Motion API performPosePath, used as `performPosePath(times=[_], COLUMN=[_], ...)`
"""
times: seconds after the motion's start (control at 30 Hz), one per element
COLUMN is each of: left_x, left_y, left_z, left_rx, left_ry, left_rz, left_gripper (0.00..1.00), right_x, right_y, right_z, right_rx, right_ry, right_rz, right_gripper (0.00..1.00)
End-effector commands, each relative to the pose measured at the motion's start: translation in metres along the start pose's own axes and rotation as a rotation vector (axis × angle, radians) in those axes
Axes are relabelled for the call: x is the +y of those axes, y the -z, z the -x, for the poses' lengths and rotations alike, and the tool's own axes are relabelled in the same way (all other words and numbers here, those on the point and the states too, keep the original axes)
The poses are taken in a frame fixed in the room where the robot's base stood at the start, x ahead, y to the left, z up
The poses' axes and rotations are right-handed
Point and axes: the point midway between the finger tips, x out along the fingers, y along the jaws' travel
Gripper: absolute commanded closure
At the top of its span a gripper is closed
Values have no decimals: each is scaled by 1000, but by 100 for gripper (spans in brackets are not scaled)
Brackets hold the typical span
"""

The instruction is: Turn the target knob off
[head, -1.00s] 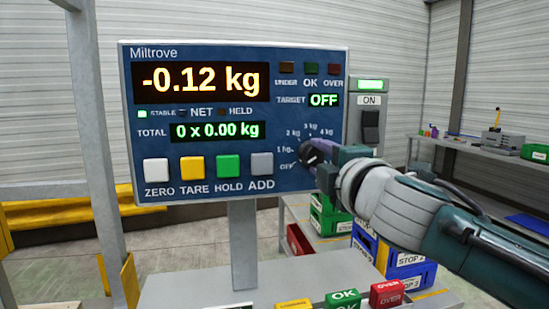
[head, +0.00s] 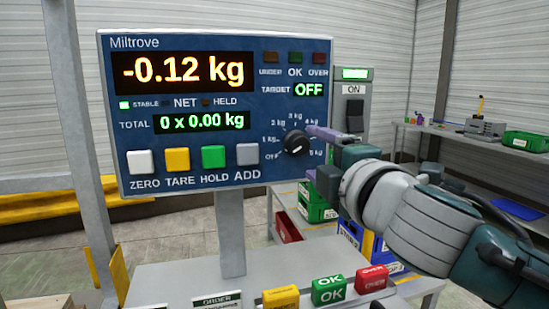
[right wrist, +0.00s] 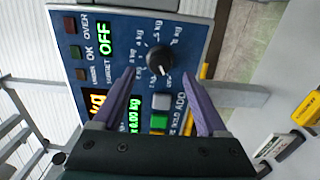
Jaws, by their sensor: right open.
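The black target knob (head: 297,143) sits on the lower right of the blue Miltrove panel (head: 160,200), inside a dial marked OFF and several kg values. Its white mark points down and left, toward OFF. The target display (head: 309,90) reads OFF in green. My right gripper (head: 312,153) is open and empty just right of the knob, its purple fingers spread apart. In the right wrist view, the knob (right wrist: 160,58) shows clear ahead between and beyond the two fingertips (right wrist: 160,72), apart from them. My left gripper is not in view.
A lit switch box (head: 354,110) marked ON stands right of the panel, close to my right gripper. White, yellow, green and grey buttons (head: 213,157) line the panel's bottom. Yellow, green and red blocks (head: 328,290) stand below in front. A side bench (head: 470,142) is at right.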

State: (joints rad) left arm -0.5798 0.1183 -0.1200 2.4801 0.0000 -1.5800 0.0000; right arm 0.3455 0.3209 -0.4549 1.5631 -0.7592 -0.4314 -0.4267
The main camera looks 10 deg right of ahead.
Motion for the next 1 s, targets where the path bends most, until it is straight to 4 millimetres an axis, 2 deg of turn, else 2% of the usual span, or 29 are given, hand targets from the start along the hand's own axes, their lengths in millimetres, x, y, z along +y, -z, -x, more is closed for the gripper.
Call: performPosePath(times=[0.1, 0.3, 0.77, 0.87, 0.97, 1.0], left_x=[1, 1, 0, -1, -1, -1], left_y=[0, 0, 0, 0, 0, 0], left_z=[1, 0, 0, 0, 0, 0], left_rx=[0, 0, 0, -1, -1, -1], left_ry=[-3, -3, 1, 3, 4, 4], left_rz=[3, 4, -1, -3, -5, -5], left_gripper=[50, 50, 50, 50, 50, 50], right_x=[0, -1, -2, -19, -59, -78], right_y=[0, 0, -1, -8, -21, -25], right_z=[22, 45, 53, 67, 102, 123], right_rx=[1, 0, -7, -65, -201, -270], right_ry=[1, 1, 7, 76, 238, 320], right_rz=[0, 0, -16, -140, -401, -521], right_gripper=[24, 24, 24, 24, 24, 24])
